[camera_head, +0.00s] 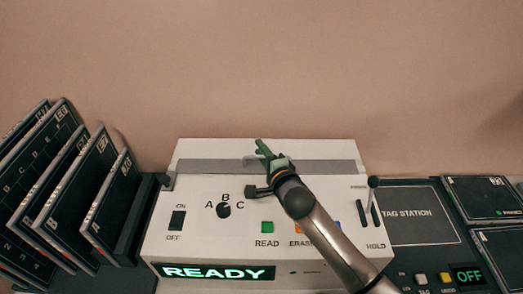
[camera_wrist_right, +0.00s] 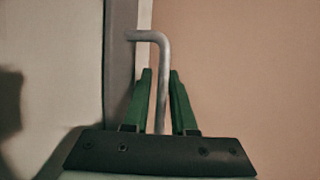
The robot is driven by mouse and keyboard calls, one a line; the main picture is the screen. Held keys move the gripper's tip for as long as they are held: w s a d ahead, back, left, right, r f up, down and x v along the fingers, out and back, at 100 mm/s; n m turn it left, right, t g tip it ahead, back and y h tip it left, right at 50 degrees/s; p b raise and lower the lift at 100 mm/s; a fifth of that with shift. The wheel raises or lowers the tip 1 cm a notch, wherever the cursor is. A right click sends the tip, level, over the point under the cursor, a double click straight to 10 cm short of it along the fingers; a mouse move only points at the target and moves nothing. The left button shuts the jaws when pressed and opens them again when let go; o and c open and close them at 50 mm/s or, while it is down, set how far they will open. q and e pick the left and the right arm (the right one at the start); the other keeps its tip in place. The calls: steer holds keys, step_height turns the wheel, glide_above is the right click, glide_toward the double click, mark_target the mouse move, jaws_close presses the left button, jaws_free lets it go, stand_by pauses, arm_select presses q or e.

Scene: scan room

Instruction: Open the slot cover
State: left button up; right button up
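The slot cover (camera_head: 215,166) is a grey strip along the back of the white machine's top. It lies flat across most of the top's width. A bent grey rod handle (camera_wrist_right: 164,85) shows in the wrist view beside the grey strip (camera_wrist_right: 120,65). My right gripper (camera_head: 262,147) is over the middle of the cover and hides part of it. In the wrist view its green fingers (camera_wrist_right: 160,78) are apart, with the rod between them. A gap shows between the rod and the left finger. My left gripper is in neither view.
The white machine (camera_head: 185,245) has a switch, an A-B-C knob (camera_head: 223,210), coloured buttons, a lever (camera_head: 373,183) and a READY display (camera_head: 218,272). Dark panels (camera_head: 85,190) stand in a rack at left. A tag station (camera_head: 415,215) is at right. The wall behind is bare.

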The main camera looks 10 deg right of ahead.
jaws_close()
stand_by(1.4)
